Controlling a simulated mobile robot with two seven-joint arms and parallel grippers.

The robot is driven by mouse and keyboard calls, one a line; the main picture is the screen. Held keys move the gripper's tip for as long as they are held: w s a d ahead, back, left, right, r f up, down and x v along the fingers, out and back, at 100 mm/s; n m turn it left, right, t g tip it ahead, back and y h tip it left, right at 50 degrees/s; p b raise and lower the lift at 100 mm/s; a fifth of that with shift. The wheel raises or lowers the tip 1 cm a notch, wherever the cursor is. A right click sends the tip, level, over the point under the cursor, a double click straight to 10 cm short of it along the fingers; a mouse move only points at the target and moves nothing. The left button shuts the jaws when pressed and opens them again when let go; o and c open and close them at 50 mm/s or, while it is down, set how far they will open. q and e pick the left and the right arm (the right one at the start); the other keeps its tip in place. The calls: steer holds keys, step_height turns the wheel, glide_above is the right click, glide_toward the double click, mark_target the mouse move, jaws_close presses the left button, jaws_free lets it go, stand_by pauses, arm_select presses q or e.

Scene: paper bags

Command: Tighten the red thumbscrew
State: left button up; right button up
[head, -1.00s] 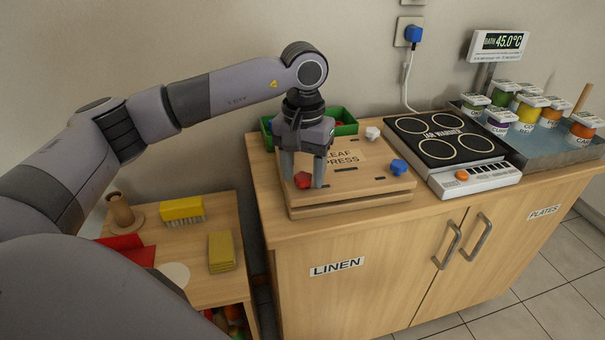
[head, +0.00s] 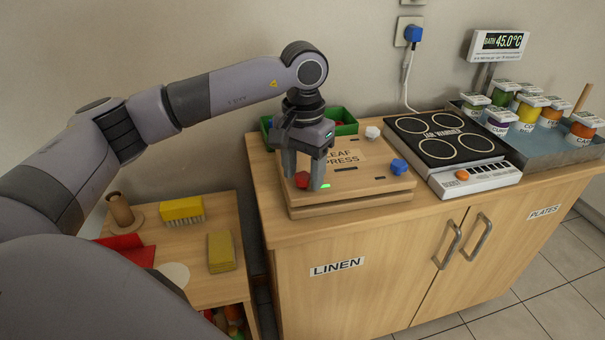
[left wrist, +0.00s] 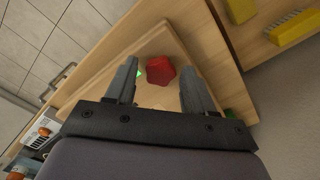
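The red thumbscrew (head: 302,180) sits on the front left corner of the wooden leaf press (head: 366,181). My left gripper (head: 305,184) points down over that corner, with one finger on each side of the thumbscrew. In the left wrist view the red thumbscrew (left wrist: 160,70) has a lobed head and lies between the two fingers (left wrist: 159,75), with a gap on both sides. The left gripper is open. A small green light (head: 325,186) glows on the press beside the thumbscrew. My right gripper is not in view.
A blue thumbscrew (head: 398,167) and a white one (head: 372,132) are on the press's other corners. A green bin (head: 346,123) stands behind.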

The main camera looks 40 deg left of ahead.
mark_target(304, 176)
arm_select(q)
step_height(304, 176, up, 6)
steer(key=p, duration=0.4)
steer(key=shift+r, duration=0.1)
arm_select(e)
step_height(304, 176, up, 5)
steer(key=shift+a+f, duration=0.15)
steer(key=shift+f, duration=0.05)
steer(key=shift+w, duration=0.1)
arm_select(q)
steer(key=shift+w+r, duration=0.1)
steer(key=shift+r, duration=0.25)
step_height(304, 176, up, 6)
steer(key=shift+r, duration=0.15)
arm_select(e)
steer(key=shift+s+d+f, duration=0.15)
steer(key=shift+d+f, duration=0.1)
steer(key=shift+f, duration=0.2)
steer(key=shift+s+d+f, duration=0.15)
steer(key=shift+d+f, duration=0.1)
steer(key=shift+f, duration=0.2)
